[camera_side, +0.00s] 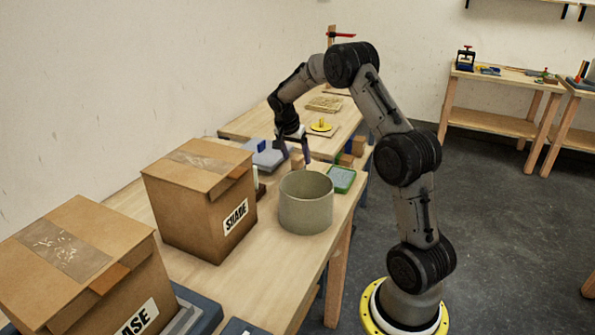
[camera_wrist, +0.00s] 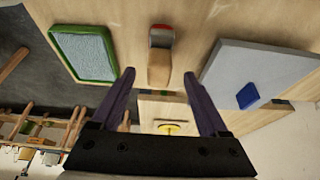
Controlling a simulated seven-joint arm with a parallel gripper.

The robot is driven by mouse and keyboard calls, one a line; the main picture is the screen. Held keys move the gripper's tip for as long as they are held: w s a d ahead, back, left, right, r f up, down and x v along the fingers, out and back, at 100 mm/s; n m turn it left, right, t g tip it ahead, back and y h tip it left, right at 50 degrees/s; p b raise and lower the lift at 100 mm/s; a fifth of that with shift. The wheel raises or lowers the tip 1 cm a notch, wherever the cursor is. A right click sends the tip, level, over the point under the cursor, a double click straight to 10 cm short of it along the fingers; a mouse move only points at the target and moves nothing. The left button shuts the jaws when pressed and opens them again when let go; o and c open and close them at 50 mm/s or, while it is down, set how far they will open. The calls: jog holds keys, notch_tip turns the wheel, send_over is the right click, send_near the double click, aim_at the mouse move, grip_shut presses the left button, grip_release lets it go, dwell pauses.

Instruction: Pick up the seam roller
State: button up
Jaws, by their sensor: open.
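In the wrist view, a short tool with a wooden handle (camera_wrist: 159,70) and a grey and red end lies on the table; it looks like the seam roller, though its roller is not clear. My gripper (camera_wrist: 160,76) is open and empty, its two dark purple fingers apart, with the handle showing between the fingertips. In the side view my gripper (camera_side: 295,154) points down over the table behind the round pot. A small brown shape (camera_side: 297,162) shows by the fingers there, too small to identify. I cannot tell the height of the fingers above the tool.
A green-rimmed tray (camera_side: 341,179) and a grey pot (camera_side: 306,205) stand nearby. A grey slab (camera_side: 265,156) with a blue block (camera_wrist: 248,96) lies on the other side. A cardboard box marked SHADE (camera_side: 195,200) stands to the left. Wooden blocks (camera_side: 357,146) sit near the table's edge.

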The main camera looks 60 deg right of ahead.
aim_at(299, 168)
jog(key=shift+x, duration=3.25)
jog(key=shift+s+a, duration=0.1)
jog(key=shift+a, duration=0.05)
grip_shut()
